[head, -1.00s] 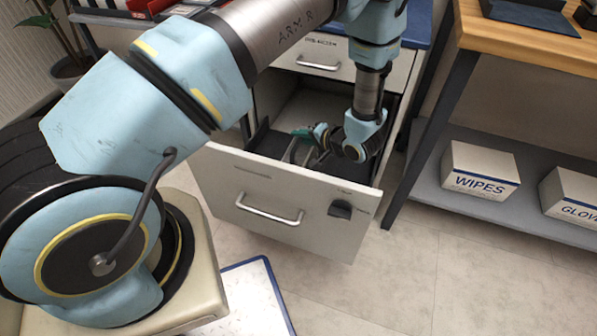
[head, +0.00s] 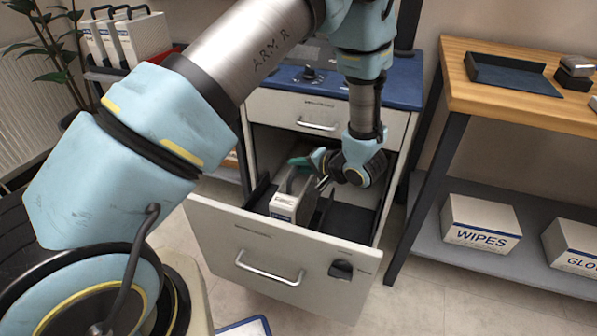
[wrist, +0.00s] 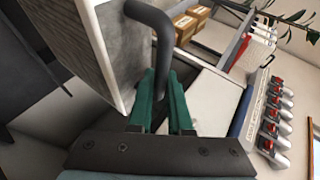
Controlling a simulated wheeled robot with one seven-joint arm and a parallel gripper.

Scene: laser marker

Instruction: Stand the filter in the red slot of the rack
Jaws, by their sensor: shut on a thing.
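The filter is a white box with a dark loop handle; in the head view it (head: 284,208) is upright within the open drawer. My gripper (head: 308,165) is shut on its handle from the right. In the wrist view the green fingers (wrist: 160,105) close around the dark handle, and the filter's grey face and white frame (wrist: 112,50) fill the upper left. Whether its base clears the drawer floor is hidden by the drawer front. The rack (head: 100,74) stands at the upper left, with several white filters in it and a red part (head: 172,54) at its right, partly behind my arm.
The open drawer (head: 285,265) juts out below a blue-topped cabinet (head: 405,92). A wooden bench (head: 500,75) stands at the right, with a box marked WIPES (head: 480,222) and a GLOVES box (head: 575,245) on its lower shelf. A plant (head: 45,40) is beside the rack.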

